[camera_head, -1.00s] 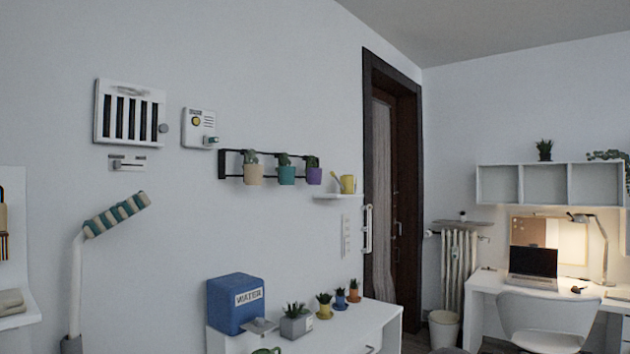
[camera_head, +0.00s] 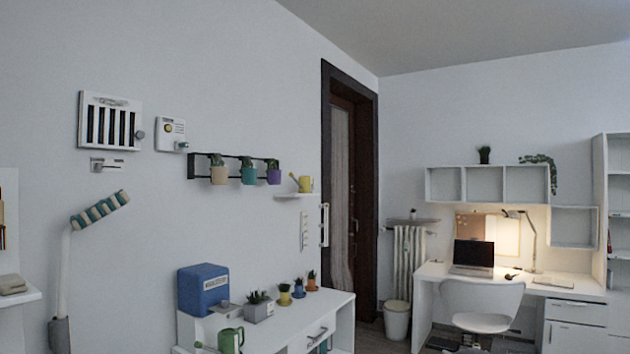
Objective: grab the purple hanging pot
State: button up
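The purple hanging pot (camera_head: 273,177) holds a small plant and hangs at the right end of a black wall rail (camera_head: 203,159). A teal pot (camera_head: 249,175) hangs just left of it, and a beige pot (camera_head: 219,175) hangs further left. All three hang on the left wall, above a white cabinet. My gripper is not in view, and nothing touches the purple pot.
A small wall shelf with a yellow watering can (camera_head: 304,184) is right of the rail. A white chair (camera_head: 482,304) stands by the desk at right.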

aim_at(274, 176)
jog(key=z, duration=0.75)
jog(key=i, duration=2.65)
jog(key=u, duration=1.4)
jog(key=i, duration=0.65)
jog(key=u, duration=0.6)
